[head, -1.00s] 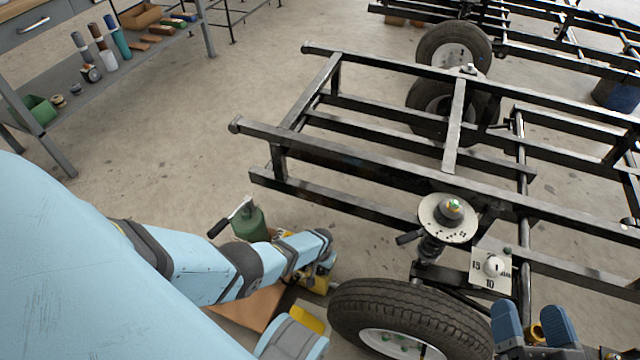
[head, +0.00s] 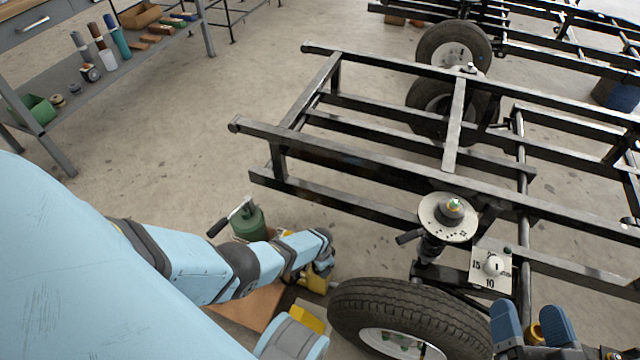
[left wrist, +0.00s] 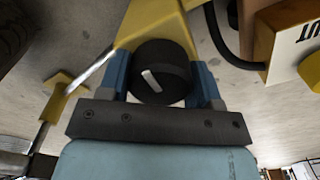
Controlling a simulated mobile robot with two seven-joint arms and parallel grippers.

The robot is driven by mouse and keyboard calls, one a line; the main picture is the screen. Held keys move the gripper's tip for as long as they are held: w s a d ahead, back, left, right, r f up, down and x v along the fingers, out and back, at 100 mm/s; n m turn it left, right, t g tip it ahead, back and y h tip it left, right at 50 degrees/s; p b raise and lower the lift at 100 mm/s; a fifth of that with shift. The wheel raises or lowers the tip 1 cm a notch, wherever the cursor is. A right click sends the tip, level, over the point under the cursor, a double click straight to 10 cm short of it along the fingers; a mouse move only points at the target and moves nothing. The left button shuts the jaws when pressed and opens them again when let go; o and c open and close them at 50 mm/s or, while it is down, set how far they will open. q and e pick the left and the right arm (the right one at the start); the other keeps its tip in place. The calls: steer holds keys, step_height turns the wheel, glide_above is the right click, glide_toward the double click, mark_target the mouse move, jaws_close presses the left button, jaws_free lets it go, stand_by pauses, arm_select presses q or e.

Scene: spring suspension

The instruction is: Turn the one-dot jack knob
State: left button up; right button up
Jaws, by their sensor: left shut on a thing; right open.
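The knob (left wrist: 162,72) is round and black with one slanted white mark; it sits on a yellow jack (left wrist: 155,22) in the left wrist view. I cannot make out any dot on it. My left gripper (left wrist: 163,82) has its blue fingers on both sides of the knob and is shut on it. In the head view the yellow jack (head: 313,281) shows partly beside the tyre, and my left wrist hides the knob. My right gripper (head: 533,325) is open and empty at the bottom right, its blue fingers apart.
The black frame (head: 370,165) spans the right side, with a wheel (head: 400,300) and round spring plate (head: 447,217) near me. A dial plate (head: 490,268) hangs beside it. A green bottle-like jack (head: 248,222) stands behind my left arm. A tool shelf (head: 120,70) is far left.

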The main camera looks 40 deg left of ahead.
stand_by(0.3)
arm_select(q)
steer(key=o, duration=0.9)
